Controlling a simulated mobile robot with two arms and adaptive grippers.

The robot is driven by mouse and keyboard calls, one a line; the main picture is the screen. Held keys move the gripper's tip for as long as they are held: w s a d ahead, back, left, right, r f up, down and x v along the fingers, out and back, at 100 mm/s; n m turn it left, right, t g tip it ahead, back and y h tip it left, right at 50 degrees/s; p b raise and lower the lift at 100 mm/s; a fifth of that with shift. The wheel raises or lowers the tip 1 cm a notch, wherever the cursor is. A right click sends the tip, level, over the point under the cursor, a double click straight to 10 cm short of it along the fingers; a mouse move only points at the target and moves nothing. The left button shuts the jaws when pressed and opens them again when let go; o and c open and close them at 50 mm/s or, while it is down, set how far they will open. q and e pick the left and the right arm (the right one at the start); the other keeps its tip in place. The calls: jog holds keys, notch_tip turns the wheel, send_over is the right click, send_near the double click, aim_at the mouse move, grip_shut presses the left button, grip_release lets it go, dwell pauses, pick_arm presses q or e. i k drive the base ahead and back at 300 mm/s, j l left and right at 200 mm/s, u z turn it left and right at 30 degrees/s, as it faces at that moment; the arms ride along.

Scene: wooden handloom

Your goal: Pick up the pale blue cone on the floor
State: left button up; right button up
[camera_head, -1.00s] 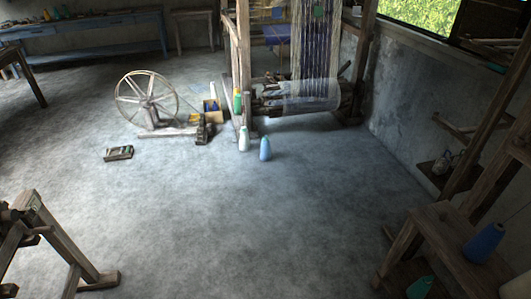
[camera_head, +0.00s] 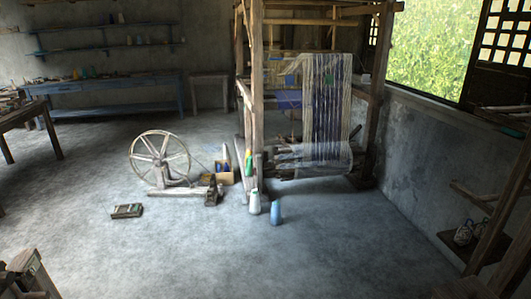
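The pale blue cone (camera_head: 276,212) stands upright on the grey floor in front of the loom's left post. A white cone (camera_head: 255,202) stands just to its left, close beside it. Neither of my grippers shows in the head view, so I cannot see whether they are open or shut.
The wooden loom (camera_head: 257,110) rises behind the cones. A spinning wheel (camera_head: 160,160) and a small dark box-like object (camera_head: 127,211) are to the left. A wooden frame (camera_head: 30,275) stands at the lower left. The floor in front of the cones is clear.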

aim_at(275, 220)
jog(key=i+u, duration=0.2)
jog(key=i, duration=1.7)
